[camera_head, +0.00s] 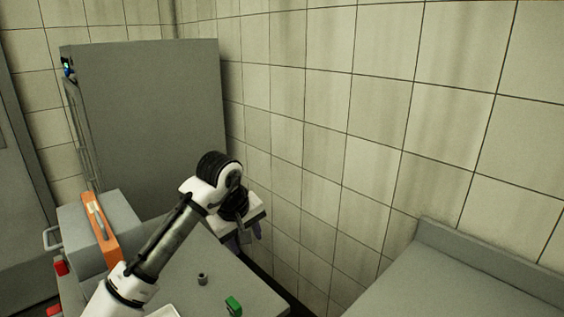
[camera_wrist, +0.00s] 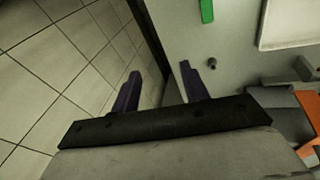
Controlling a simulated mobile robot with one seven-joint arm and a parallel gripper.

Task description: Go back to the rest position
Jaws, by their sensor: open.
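My gripper (camera_head: 246,241) is at the end of my raised arm, near the tiled wall and by the far right edge of the grey table (camera_head: 258,290). In the wrist view my gripper (camera_wrist: 158,86) shows two dark purple fingers spread apart with nothing between them. Past the fingers lie the table's edge and the tiled wall. The fingers are partly hidden by my wrist in the head view.
On the table are a green object (camera_head: 233,305), a small dark cylinder (camera_head: 202,279) and a white tray (camera_head: 163,312). A grey box with an orange panel (camera_head: 101,228) stands at left, a tall grey cabinet (camera_head: 150,120) behind. Another grey surface (camera_head: 455,285) is at right.

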